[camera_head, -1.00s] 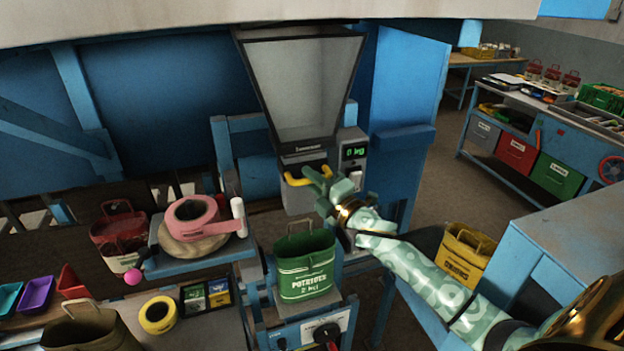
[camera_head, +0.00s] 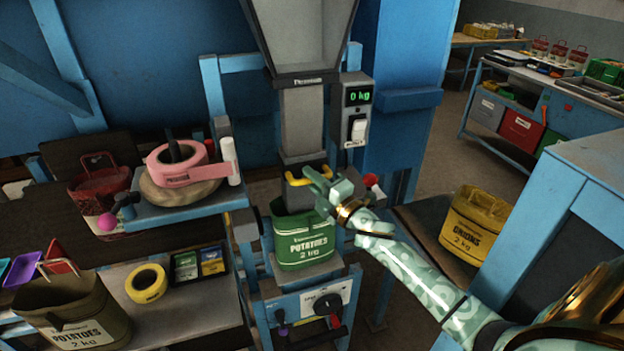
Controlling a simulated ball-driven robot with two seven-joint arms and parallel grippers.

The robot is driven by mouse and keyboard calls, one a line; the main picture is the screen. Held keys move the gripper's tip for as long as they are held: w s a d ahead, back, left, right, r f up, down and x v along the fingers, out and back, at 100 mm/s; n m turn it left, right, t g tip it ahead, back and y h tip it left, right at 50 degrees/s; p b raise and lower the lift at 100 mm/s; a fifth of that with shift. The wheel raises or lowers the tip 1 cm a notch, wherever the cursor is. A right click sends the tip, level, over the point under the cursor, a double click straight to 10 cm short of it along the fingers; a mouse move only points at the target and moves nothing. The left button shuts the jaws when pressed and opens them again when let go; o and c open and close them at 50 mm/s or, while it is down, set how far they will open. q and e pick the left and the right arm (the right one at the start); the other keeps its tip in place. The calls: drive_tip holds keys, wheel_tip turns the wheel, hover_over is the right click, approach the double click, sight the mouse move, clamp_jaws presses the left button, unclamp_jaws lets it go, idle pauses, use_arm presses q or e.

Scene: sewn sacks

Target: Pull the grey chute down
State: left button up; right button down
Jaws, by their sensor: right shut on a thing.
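The grey chute (camera_head: 302,122) hangs below the grey hopper (camera_head: 305,40), with its lower end at the mouth of a green potato sack (camera_head: 303,242). A yellow handle (camera_head: 294,179) is on the chute's lower part. My right gripper (camera_head: 322,180) is shut on the right side of this handle, and its fingers hide part of it. The green sack stands upright under the chute on a blue stand. My left gripper is not in view.
A scale display (camera_head: 358,96) reading 0 kg and a white switch (camera_head: 358,130) are right of the chute. Pink tape (camera_head: 178,163) lies on a shelf at left. An olive sack (camera_head: 70,310) and a yellow onion sack (camera_head: 474,222) stand either side.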

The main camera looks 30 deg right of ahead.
drive_tip(key=shift+f, duration=0.4)
drive_tip(key=c, duration=1.6)
unclamp_jaws()
drive_tip(key=shift+o, duration=1)
drive_tip(key=shift+r, duration=0.1)
drive_tip(key=b+v, duration=0.2)
drive_tip(key=v, duration=1.4)
drive_tip(key=shift+s, duration=0.25)
